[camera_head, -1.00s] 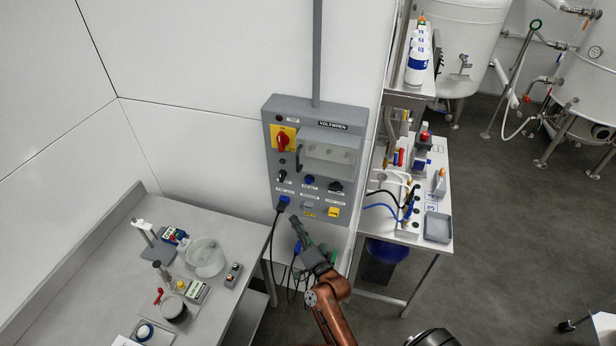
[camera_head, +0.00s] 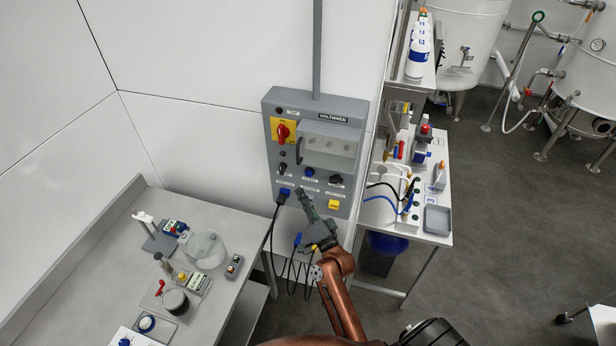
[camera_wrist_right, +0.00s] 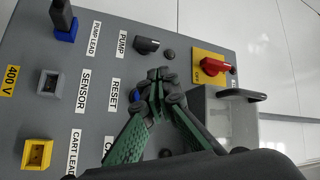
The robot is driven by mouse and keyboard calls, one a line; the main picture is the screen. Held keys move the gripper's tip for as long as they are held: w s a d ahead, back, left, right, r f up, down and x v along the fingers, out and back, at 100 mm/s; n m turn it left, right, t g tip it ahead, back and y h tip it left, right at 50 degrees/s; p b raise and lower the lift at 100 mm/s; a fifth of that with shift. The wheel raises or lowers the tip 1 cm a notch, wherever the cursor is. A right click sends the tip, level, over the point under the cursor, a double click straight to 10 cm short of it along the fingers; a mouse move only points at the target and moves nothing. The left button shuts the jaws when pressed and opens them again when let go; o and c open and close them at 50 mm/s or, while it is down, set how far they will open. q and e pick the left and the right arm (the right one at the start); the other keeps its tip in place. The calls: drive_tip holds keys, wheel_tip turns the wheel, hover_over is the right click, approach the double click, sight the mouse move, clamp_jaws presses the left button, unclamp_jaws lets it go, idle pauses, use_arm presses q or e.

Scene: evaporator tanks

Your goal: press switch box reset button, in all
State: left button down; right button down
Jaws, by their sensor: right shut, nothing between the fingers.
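The grey switch box (camera_head: 355,105) hangs on the white wall. Its blue reset button (camera_head: 309,172) shows just above my right gripper (camera_head: 303,192), which is shut and empty. In the right wrist view, the fingertips (camera_wrist_right: 160,78) lie together in front of the box and cover most of the blue button (camera_wrist_right: 135,90), beside the RESET label (camera_wrist_right: 115,97). I cannot tell whether the tips touch it. My left gripper is out of view.
The box also carries a red switch (camera_head: 283,132), a clear-windowed cover (camera_head: 328,150) and a yellow socket (camera_head: 334,204). A blue plug (camera_head: 283,195) with a cable sits at its lower left. A bench with instruments (camera_head: 200,215) stands left, another table (camera_head: 440,190) right.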

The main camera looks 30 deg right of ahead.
sight(309, 174)
drive_tip(key=shift+w+d+b, duration=0.5)
drive_tip(key=shift+w+d, duration=1.35)
drive_tip(key=shift+d, duration=0.3)
drive_tip(key=shift+w+d, duration=0.1)
drive_tip(key=shift+w+d, duration=0.2)
drive_tip(key=shift+w+d, duration=0.3)
drive_tip(key=shift+d, duration=0.1)
idle(0.9)
drive_tip(key=shift+s+a, duration=0.1)
drive_tip(key=shift+s+a+p, duration=0.4)
drive_tip(key=shift+s+a, duration=0.15)
drive_tip(key=shift+a, duration=0.05)
